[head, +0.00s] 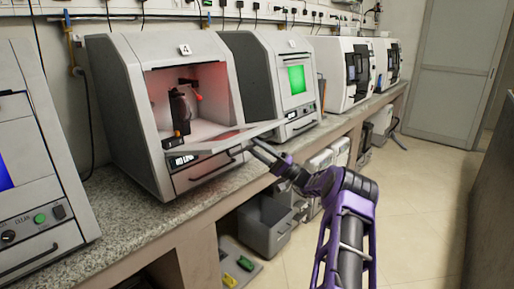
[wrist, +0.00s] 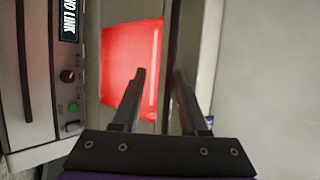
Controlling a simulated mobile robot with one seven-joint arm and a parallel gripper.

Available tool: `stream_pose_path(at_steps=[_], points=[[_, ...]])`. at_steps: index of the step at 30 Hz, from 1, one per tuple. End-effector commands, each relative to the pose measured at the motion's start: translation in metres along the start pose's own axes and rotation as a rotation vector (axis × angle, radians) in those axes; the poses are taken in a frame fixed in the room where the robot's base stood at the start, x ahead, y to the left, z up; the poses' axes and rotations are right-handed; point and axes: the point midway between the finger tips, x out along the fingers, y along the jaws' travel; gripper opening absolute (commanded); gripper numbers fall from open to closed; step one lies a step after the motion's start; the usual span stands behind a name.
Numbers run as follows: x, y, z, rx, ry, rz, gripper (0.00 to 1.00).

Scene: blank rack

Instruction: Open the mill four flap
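Mill four (head: 130,95) is the grey machine marked "4" at the left of the bench in the head view. Its flap (head: 215,141) is swung down and stands out nearly level over the front panel, so the red-lit chamber is exposed. My gripper (head: 257,147) is at the flap's right outer corner. In the wrist view the fingers of my gripper (wrist: 160,72) are spread, one on each side of the flap's dark edge (wrist: 172,30). The flap's red-glowing window (wrist: 118,65) lies behind the left finger. Contact with the edge cannot be told.
A drawer handle and a dark display (head: 184,160) sit below the flap. A similar machine with a green window (head: 296,79) stands close on the right. Another machine (head: 35,150) is at near left. Grey boxes (head: 270,225) lie under the bench. The floor (head: 420,200) at right is clear.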

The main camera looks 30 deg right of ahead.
Motion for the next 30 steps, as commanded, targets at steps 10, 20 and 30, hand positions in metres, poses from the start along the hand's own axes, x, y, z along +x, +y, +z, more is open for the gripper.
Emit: stream_pose_path(at_steps=[10, 20, 30], points=[[0.003, -0.005, -0.001, -0.006, -0.004, -0.008, 0.43], [-0.007, -0.006, -0.002, -0.008, -0.001, -0.008, 0.43], [-0.082, -0.003, -0.002, -0.006, 0.002, -0.006, 0.43]])
